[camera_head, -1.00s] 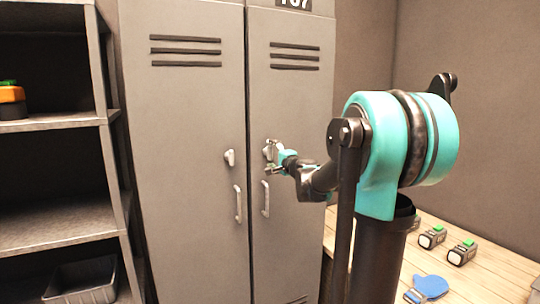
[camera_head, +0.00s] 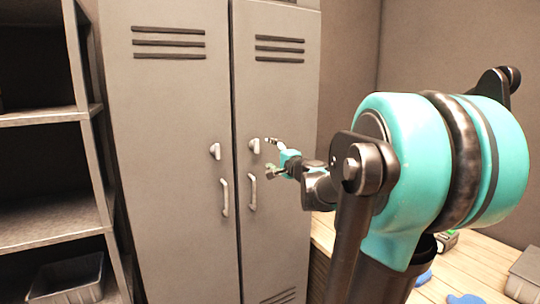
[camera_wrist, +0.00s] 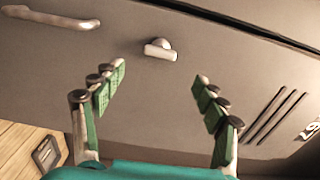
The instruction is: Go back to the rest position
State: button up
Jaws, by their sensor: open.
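My gripper (camera_head: 271,155) is open and empty in front of the right door of the grey locker (camera_head: 285,100). In the wrist view my gripper (camera_wrist: 160,85) has its two green-padded fingers spread wide. The right door's small latch knob (camera_head: 254,146) is just left of my fingers. In the wrist view the same knob (camera_wrist: 160,50) lies beyond and between the fingertips, apart from them. The right door's handle (camera_head: 252,192) is below the knob, and both locker doors look shut.
A grey shelf unit (camera_head: 50,118) stands at the left, with a metal bin (camera_head: 68,278) low on it. A wooden table (camera_head: 480,262) is at the lower right, with a blue item (camera_head: 465,298) and a grey container (camera_head: 525,275). Much of the table is hidden behind my arm.

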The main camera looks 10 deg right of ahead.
jog(key=s+a+f+n+g, duration=0.45)
jog(key=s+f, duration=0.25)
jog(key=f, duration=0.3)
jog(key=s+a+f+n+g, duration=0.3)
jog(key=s+a+f+n, duration=0.15)
jog(key=s+f, duration=0.4)
jog(key=s+d+f+n+g+h, duration=0.2)
jog(key=s+d+f, duration=0.3)
jog(key=s+f, duration=0.3)
jog(key=s+d+f+n+g+h, duration=0.3)
jog(key=s+d+f, duration=0.1)
jog(key=s+f, duration=0.3)
notch_tip(320, 180, down, 2)
jog(key=shift+s+d+f+h, duration=0.2)
jog(key=shift+s+d+h, duration=0.1)
jog(key=shift+s+d, duration=0.1)
jog(key=shift+g, duration=0.25)
